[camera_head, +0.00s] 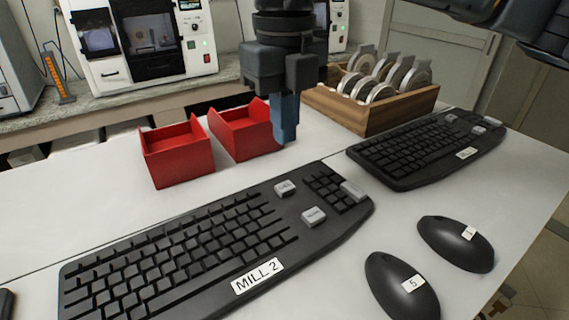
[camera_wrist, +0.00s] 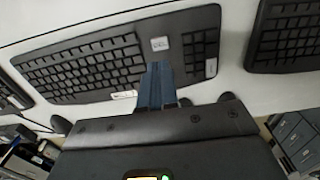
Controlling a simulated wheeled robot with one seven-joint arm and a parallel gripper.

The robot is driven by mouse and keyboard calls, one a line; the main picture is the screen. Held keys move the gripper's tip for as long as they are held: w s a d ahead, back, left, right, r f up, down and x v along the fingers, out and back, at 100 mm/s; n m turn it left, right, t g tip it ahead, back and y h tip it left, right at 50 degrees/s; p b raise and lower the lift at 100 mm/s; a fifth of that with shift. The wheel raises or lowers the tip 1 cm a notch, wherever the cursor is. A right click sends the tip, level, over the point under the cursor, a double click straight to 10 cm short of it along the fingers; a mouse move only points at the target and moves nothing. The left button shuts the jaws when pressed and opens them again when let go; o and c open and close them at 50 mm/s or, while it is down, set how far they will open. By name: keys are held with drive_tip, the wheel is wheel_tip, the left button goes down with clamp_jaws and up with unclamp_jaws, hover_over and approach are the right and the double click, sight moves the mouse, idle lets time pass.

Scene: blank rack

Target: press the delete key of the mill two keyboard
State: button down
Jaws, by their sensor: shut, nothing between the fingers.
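The black keyboard labelled MILL 2 (camera_head: 190,245) lies at the front of the white table; it also shows in the wrist view (camera_wrist: 95,65). It has three light grey keys: a back one (camera_head: 285,187), a front one (camera_head: 313,216) and one at the number pad's right edge (camera_head: 353,191). Their lettering is too small to read surely, so I cannot tell which is delete. My gripper (camera_head: 286,138) is shut and empty, pointing down above the table behind the keyboard in the head view. In the wrist view my fingertips (camera_wrist: 158,66) appear just below the back grey key (camera_wrist: 159,44); the front one is hidden.
A second black keyboard (camera_head: 425,150) with light keys lies to the right. Two black mice (camera_head: 402,288) (camera_head: 456,243) lie at the front right. Two red bins (camera_head: 176,153) (camera_head: 242,130) and a wooden rack of discs (camera_head: 372,118) stand behind. White machines (camera_head: 140,45) stand at the back.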

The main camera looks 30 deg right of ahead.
sight(285, 185)
wheel_tip(285, 185, down, 8)
drive_tip(key=shift+p, duration=0.75)
